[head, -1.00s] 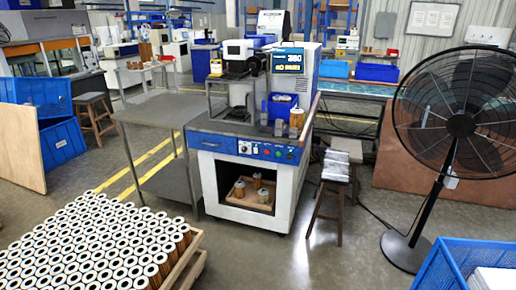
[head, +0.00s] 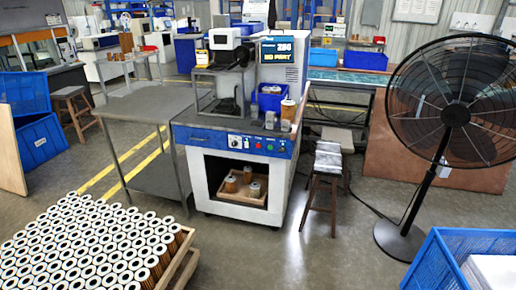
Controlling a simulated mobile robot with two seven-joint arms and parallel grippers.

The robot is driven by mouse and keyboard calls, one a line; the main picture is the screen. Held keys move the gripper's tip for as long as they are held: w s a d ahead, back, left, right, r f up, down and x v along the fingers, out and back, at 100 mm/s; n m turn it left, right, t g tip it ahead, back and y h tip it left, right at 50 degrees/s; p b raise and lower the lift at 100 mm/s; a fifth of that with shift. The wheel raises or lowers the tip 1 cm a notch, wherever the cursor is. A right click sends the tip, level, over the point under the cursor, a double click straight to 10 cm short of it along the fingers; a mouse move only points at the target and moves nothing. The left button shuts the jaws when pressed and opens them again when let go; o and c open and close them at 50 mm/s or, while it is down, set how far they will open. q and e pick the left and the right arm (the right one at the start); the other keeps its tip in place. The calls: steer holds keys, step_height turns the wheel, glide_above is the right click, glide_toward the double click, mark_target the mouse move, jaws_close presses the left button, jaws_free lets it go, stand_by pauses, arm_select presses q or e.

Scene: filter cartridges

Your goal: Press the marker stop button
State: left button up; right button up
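The marker machine (head: 240,115) stands in the middle of the head view, a white cabinet with a grey top and a lit display (head: 285,52). A blue control panel (head: 210,138) runs across its front edge. Small round knobs and buttons sit on the panel, including a red one (head: 257,144) and a green one (head: 270,146). Their labels are too small to read, so I cannot tell which is the stop button. Neither of my grippers is in view.
A pallet of filter cartridges (head: 85,245) fills the front left. A grey table (head: 150,110) stands left of the machine, a stool (head: 325,175) right of it. A large fan (head: 455,115) and blue crate (head: 440,262) are at the right. Floor before the machine is clear.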

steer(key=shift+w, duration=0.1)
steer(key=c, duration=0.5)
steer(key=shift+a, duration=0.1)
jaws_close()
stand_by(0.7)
